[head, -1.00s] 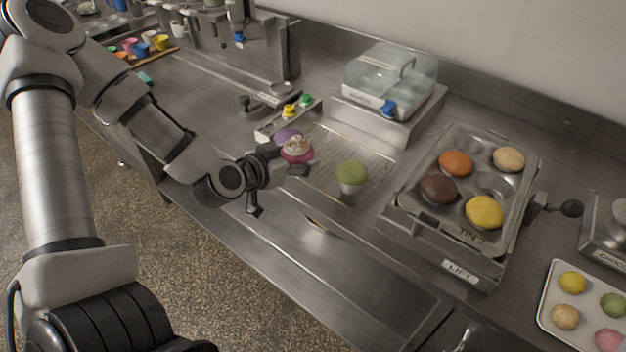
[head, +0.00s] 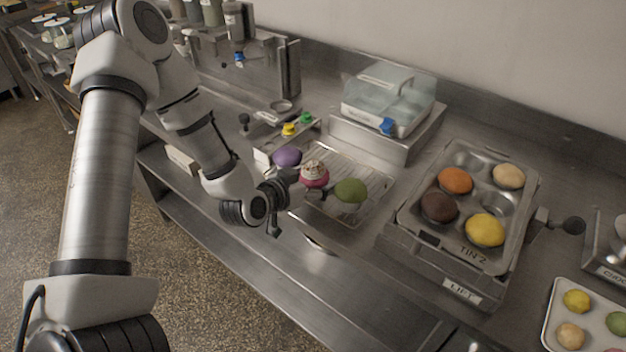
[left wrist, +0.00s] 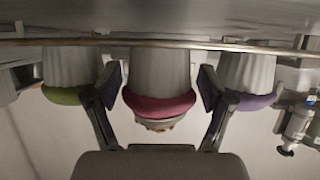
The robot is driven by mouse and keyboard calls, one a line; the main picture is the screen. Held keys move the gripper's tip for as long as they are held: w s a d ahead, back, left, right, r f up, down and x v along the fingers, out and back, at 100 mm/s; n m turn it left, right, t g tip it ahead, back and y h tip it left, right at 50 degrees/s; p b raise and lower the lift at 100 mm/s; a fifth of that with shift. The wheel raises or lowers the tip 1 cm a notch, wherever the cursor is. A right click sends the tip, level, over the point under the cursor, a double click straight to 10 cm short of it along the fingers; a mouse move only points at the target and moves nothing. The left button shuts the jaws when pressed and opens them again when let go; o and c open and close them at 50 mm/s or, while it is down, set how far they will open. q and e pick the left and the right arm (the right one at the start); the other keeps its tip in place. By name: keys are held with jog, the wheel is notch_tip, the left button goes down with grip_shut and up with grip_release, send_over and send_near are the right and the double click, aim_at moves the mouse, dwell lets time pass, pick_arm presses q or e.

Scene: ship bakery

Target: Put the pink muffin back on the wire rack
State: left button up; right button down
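The pink muffin (head: 314,180), with a cream-coloured topping, stands on the wire rack (head: 370,207) between the purple muffin (head: 287,156) and the green muffin (head: 350,190). My left gripper (head: 303,185) is at the rack's front side, low by the pink muffin. In the left wrist view, the picture is upside down and the pink muffin (left wrist: 158,102) is between my two fingers, with narrow gaps beside its pale wrapper. The fingers are open. The green (left wrist: 68,95) and purple (left wrist: 255,101) muffins stand just outside the fingers. My right gripper is not in view.
A muffin tin (head: 408,212) with several muffins stands on a lift to the right. A clear-lidded box (head: 388,100) is behind the rack. A white tray (head: 549,322) with small rounds is at lower right. The counter front edge is close below my gripper.

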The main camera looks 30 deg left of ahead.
aim_at(305, 181)
pick_arm(q)
jog(key=shift+r, duration=0.1)
jog(key=p+v, duration=0.1)
jog(key=v, duration=0.1)
jog(key=p+v, duration=0.1)
jog(key=v, duration=0.2)
jog(key=shift+r, duration=0.35)
jog(key=d+p+v, duration=0.1)
jog(key=p+v, duration=0.5)
jog(key=p, duration=0.4)
jog(key=s+d+f+g, duration=0.4)
jog(key=s+f+g, duration=0.2)
jog(key=s+f, duration=0.2)
jog(key=s+d+f+n+g+y, duration=0.1)
jog(key=s+d+f+g, duration=0.3)
jog(key=s+f+g, duration=0.3)
jog(key=s+f, duration=0.2)
jog(key=s, duration=0.1)
jog(key=shift+s+n+g, duration=0.15)
jog(key=shift+n+g, duration=0.15)
